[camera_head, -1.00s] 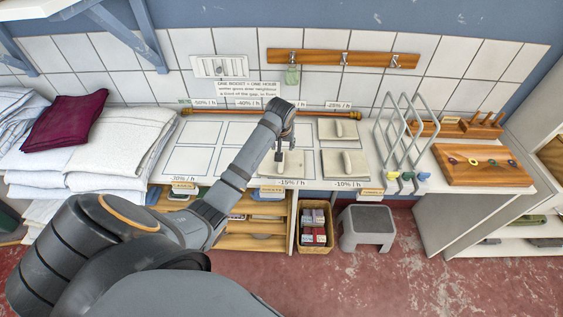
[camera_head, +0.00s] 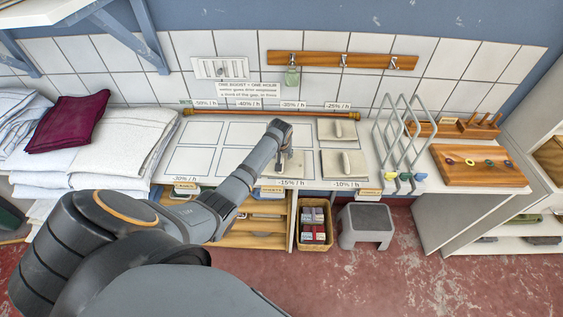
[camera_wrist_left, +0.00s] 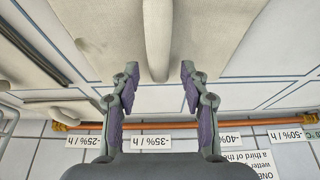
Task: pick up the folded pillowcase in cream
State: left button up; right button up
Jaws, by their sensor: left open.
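A cream folded cloth (camera_head: 297,164) with a raised roll along its middle lies on the marked worktop, partly hidden behind my left arm. In the left wrist view the same cloth (camera_wrist_left: 105,35) fills the upper middle, its roll (camera_wrist_left: 157,40) running between the fingers. My left gripper (camera_wrist_left: 158,75) is open, one finger on each side of the roll's near end; I cannot tell whether it touches. In the head view this gripper (camera_head: 281,163) is mostly hidden by its own wrist. Two similar cream pieces, a back one (camera_head: 330,128) and a front one (camera_head: 333,164), lie to the right.
A wire rack (camera_head: 398,140) and a wooden board (camera_head: 480,165) stand further right. White folded linen (camera_head: 110,150) with a maroon cloth (camera_head: 66,123) lies left. A copper-coloured rod (camera_head: 225,112) runs along the back. The outlined areas (camera_head: 197,133) left of the arm are empty.

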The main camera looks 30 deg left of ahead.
pick_arm(q)
jog(key=shift+s, duration=0.1)
jog(key=shift+c, duration=0.5)
grip_shut()
